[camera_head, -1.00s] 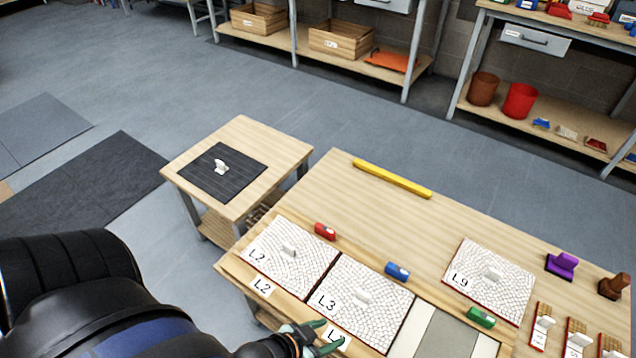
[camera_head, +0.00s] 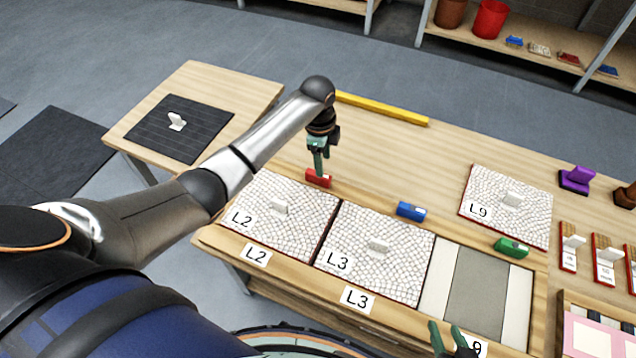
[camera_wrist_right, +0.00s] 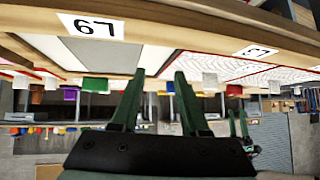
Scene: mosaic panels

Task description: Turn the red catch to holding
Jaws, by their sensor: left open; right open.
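The red catch (camera_head: 318,179) sits at the back edge of panel L2 (camera_head: 300,222). It also shows in the right wrist view (camera_wrist_right: 234,90). My left gripper (camera_head: 318,165) is open and points down right at the red catch, its fingertips over the top of it. I cannot tell whether they touch it or straddle it. My right gripper (camera_head: 455,342) is open and empty at the front edge of the bench, below the striped bay. Its two fingers also show in the right wrist view (camera_wrist_right: 157,85).
A blue catch (camera_head: 411,211) stands behind panel L3 (camera_head: 400,268), and a green catch (camera_head: 511,248) behind the bay. A loose panel L9 (camera_head: 530,202) lies at the back right. A yellow bar (camera_head: 385,108) lies along the far edge; the wood before it is mostly clear.

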